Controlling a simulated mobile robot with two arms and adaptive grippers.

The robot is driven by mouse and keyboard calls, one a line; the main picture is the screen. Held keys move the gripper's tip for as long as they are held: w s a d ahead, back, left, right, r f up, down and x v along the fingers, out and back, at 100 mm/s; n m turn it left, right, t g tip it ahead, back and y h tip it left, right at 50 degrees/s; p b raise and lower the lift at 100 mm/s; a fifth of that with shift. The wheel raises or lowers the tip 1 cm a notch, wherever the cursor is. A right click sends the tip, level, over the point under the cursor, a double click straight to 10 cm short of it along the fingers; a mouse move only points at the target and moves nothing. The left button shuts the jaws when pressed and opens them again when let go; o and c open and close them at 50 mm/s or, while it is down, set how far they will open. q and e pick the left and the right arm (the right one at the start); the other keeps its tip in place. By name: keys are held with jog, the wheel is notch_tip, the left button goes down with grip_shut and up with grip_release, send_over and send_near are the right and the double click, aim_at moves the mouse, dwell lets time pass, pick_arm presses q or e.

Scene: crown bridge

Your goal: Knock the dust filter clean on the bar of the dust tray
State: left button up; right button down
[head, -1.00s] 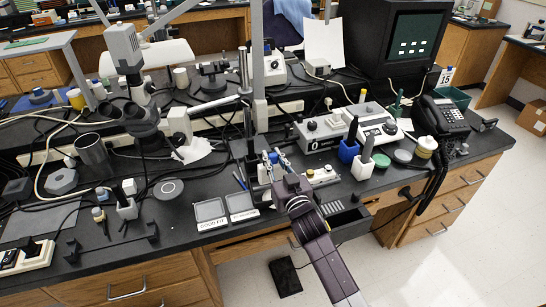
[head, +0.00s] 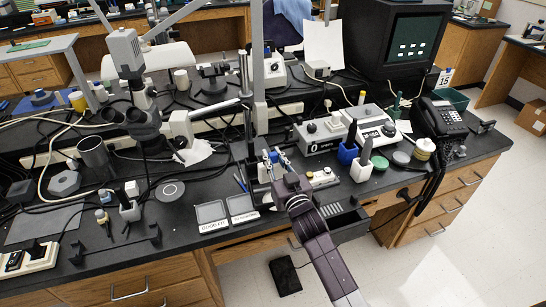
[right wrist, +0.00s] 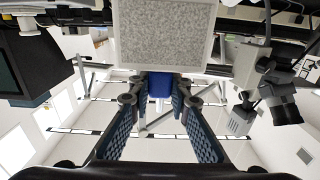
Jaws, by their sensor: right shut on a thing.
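My right gripper (head: 277,157) is above the bench near its front edge, with the forearm coming from the lower right. In the right wrist view its blue-padded fingers (right wrist: 159,98) are closed on the blue tab of the dust filter (right wrist: 166,32), a speckled grey panel in a pale frame. The filter extends beyond the fingertips; the head view hides most of it behind the gripper. A low black bar on end posts (head: 115,245) stands at the left front of the bench; it may be the dust tray's bar. My left gripper is not in view.
Two labelled shallow trays (head: 211,214) lie left of my gripper. A microscope (head: 137,95) and metal cup (head: 93,155) stand further left. An open drawer (head: 348,226) juts out at the right, below a control box (head: 325,133) and blue holder (head: 347,154).

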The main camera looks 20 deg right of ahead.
jog(key=shift+r, duration=0.15)
notch_tip(320, 180, up, 5)
jog(key=p, duration=0.5)
dwell(0.4)
